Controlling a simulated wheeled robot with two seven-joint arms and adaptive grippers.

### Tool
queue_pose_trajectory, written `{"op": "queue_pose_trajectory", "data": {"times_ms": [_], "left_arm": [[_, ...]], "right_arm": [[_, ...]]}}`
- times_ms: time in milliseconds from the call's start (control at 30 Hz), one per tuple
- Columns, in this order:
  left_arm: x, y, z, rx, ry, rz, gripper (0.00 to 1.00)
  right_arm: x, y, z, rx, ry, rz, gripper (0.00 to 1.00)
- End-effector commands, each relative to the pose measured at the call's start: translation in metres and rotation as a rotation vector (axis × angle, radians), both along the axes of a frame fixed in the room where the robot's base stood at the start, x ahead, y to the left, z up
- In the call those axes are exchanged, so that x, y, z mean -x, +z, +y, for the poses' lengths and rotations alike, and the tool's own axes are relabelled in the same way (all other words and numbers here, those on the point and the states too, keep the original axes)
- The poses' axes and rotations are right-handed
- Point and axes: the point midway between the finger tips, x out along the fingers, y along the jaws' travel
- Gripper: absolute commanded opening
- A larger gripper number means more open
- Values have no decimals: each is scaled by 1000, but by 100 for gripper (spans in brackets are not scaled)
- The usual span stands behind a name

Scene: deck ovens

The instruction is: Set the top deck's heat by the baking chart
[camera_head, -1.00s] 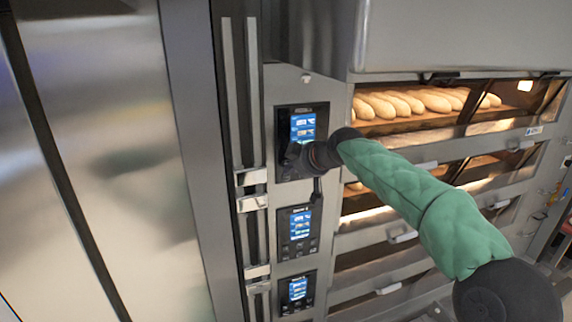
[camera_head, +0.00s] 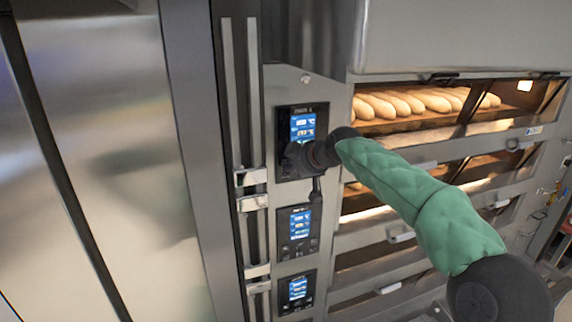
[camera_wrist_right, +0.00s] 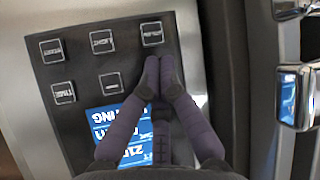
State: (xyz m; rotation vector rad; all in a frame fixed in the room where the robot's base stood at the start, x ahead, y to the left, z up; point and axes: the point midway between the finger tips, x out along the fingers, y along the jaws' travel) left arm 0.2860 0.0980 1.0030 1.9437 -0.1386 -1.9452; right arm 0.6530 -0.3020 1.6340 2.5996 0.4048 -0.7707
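The top deck's control panel (camera_head: 303,127) is black with a lit blue screen, on the steel oven front; its readings are too small to read. My right gripper (camera_head: 292,158) is at the panel's lower part and hides its buttons in the head view. In the right wrist view, its fingertips (camera_wrist_right: 160,78) are together, with nothing seen between them, over the button area beside the minus button (camera_wrist_right: 112,83). I cannot tell whether they touch the panel. The blue screen (camera_wrist_right: 120,130) shows upside down, partly behind the fingers. The baking chart and my left gripper are not in view.
Two lower control panels (camera_head: 298,230) (camera_head: 297,291) sit below the top one. Long loaves (camera_head: 410,103) lie in the lit top deck at right. A vertical metal bar (camera_head: 230,100) stands left of the panels. Chrome fittings (camera_wrist_right: 294,97) lie right of the fingers.

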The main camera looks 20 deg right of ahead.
Motion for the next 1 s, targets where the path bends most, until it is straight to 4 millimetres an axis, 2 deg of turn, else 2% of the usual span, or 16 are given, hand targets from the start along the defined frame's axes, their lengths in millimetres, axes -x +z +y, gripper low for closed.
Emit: {"op": "queue_pose_trajectory", "data": {"times_ms": [467,1000], "left_arm": [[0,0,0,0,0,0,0],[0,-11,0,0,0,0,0]], "right_arm": [[-2,0,0,0,-1,-3,0],[13,0,1,0,0,0,0]]}}
